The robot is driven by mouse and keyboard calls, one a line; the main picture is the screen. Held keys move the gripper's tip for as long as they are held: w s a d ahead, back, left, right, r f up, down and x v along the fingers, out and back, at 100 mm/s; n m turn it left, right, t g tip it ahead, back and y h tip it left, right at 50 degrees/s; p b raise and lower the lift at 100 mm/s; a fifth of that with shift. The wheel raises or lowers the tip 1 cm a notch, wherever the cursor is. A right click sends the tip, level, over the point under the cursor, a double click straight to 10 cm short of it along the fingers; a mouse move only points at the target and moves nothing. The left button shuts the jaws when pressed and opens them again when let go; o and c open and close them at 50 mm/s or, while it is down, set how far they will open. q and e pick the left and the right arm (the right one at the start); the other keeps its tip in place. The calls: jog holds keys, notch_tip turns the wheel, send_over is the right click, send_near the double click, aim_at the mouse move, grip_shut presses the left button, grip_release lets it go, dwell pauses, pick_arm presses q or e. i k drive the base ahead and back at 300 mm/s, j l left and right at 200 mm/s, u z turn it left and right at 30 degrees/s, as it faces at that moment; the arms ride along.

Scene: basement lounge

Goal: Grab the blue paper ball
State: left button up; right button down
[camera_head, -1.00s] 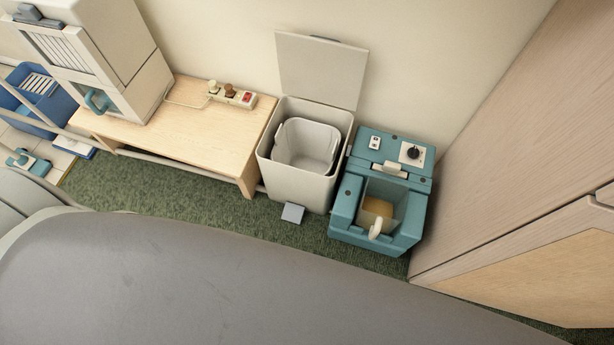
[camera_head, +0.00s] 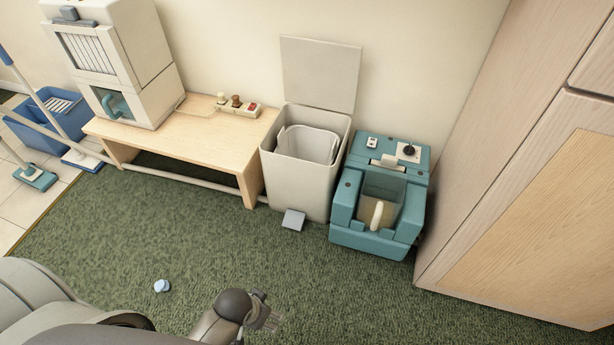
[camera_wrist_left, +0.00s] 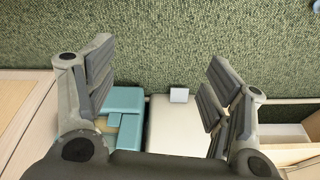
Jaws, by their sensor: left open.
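The blue paper ball (camera_head: 162,286) is a small pale-blue crumpled lump on the green carpet, in the lower left of the head view. A bit of blue at the top right corner of the left wrist view (camera_wrist_left: 317,5) appears to be the same ball. My left gripper (camera_head: 264,312) is to the right of the ball and apart from it, above the carpet. In the left wrist view its fingers (camera_wrist_left: 160,78) are spread wide with nothing between them. My right gripper is not in view.
A white bin (camera_head: 296,182) with its lid up and a grey pedal (camera_head: 293,219) stands by the wall. A teal bucket-like machine (camera_head: 368,243) is beside it. A wooden bench (camera_head: 190,150) is left of the bin. A wooden cabinet (camera_head: 500,180) stands right. The carpet around the ball is clear.

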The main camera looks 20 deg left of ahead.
aim_at(160, 285)
jog(key=u, duration=2.2)
jog(key=i+l, duration=0.6)
jog(key=l, duration=0.2)
jog(key=i+l+u, duration=0.1)
jog(key=u, duration=0.25)
jog(key=l+u, duration=0.1)
jog(key=u, duration=0.3)
jog(key=i+l+u, duration=0.1)
jog(key=u, duration=0.25)
jog(key=l, duration=0.1)
